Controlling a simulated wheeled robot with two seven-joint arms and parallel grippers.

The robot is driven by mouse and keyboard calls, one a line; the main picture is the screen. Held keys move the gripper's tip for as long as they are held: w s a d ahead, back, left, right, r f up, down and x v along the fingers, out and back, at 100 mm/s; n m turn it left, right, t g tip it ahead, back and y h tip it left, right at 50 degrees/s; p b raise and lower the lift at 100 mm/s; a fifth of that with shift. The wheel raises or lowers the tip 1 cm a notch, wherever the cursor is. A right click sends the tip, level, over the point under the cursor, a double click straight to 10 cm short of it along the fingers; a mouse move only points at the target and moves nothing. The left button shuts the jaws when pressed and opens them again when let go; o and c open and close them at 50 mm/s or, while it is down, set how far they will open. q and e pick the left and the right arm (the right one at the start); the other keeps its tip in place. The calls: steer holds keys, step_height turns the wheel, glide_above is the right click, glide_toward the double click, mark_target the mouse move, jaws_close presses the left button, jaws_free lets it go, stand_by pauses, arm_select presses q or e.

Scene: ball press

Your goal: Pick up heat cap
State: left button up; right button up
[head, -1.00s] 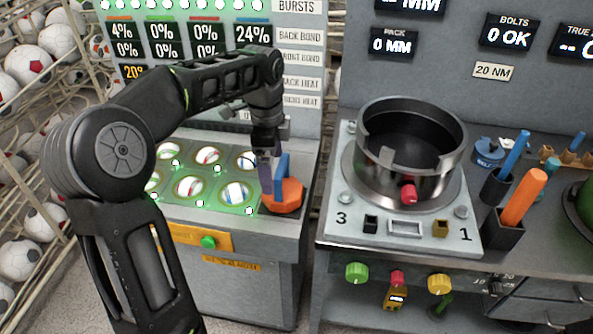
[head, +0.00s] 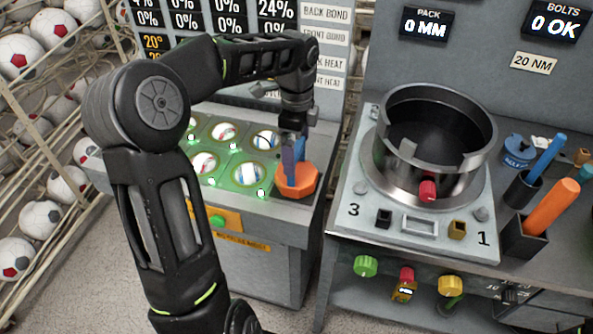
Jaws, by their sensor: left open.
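The heat cap appears to be the orange, many-sided piece (head: 299,181) at the front right corner of the ball bench in the head view. A blue upright part stands on top of it. My left gripper (head: 292,158) points down at this upright part from above, with its fingers open beside it. Whether the fingers touch it cannot be told. My arm passes in front of the bench and hides part of it. My right gripper is not in view.
The bench (head: 287,226) holds several balls in green-lit round seats. A metal ring-shaped press (head: 428,188) stands on the counter to the right, with an orange-handled tool (head: 552,207) in a holder beside it. A wire rack of footballs (head: 85,122) stands at the left.

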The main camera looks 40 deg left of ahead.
arm_select(q)
steer(key=shift+f, duration=1.45)
steer(key=shift+f, duration=0.1)
step_height(320, 180, down, 5)
steer(key=shift+p, duration=0.85)
steer(key=shift+c, duration=0.4)
steer(key=c, duration=1.6)
steer(key=shift+c, duration=0.2)
step_height(320, 180, up, 10)
steer(key=shift+r+b, duration=0.1)
steer(key=shift+b, duration=0.65)
